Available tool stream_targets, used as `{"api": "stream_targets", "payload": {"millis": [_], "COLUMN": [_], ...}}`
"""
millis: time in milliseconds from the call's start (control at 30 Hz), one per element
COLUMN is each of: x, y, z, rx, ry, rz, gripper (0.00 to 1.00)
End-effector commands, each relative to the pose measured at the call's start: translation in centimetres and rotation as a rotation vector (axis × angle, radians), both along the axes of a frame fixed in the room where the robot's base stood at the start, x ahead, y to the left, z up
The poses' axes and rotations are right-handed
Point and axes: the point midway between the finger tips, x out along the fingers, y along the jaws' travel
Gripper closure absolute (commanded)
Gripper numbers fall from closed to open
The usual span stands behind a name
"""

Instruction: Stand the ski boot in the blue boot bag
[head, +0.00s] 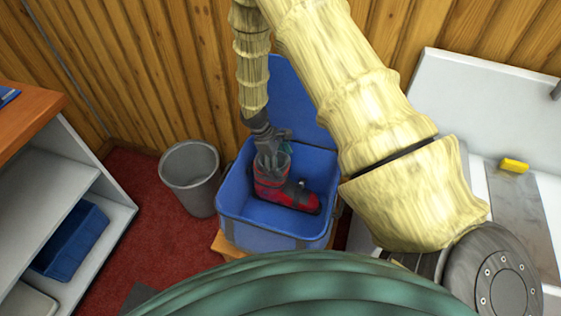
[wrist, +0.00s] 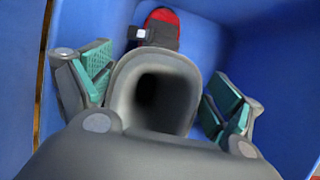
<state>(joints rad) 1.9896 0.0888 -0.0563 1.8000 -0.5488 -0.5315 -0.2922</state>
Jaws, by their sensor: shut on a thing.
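The ski boot (head: 291,194) is red and black with a grey cuff. It is inside the open blue boot bag (head: 262,236), upright, toe pointing right in the head view. My gripper (head: 272,146) reaches down from above and is shut on the boot's cuff. In the wrist view the teal-padded fingers of my gripper (wrist: 158,92) lie either side of the cuff of the boot (wrist: 163,28), and the blue walls of the bag (wrist: 90,25) surround it. I cannot tell whether the sole touches the bag's floor.
The bag's lid (head: 290,100) stands open at the back against the wood wall. The bag rests on a wooden support (head: 228,246). A grey bin (head: 190,178) stands close on its left. A white shelf unit with a blue tray (head: 72,238) is further left. A yellow block (head: 514,165) lies at right.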

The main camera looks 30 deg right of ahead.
Motion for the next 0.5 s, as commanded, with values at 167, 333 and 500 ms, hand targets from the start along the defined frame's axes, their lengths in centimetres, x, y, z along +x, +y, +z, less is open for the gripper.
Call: {"api": "stream_targets", "payload": {"millis": [167, 333, 500], "x": [0.03, 0.01, -0.01], "y": [-0.01, -0.01, 0.04], "z": [0.10, 0.05, 0.04], "rx": [-0.001, 0.000, 0.000], "ry": [-0.001, 0.000, 0.000], "rz": [0.000, 0.000, 0.000], "gripper": [0.00, 0.00, 0.00]}}
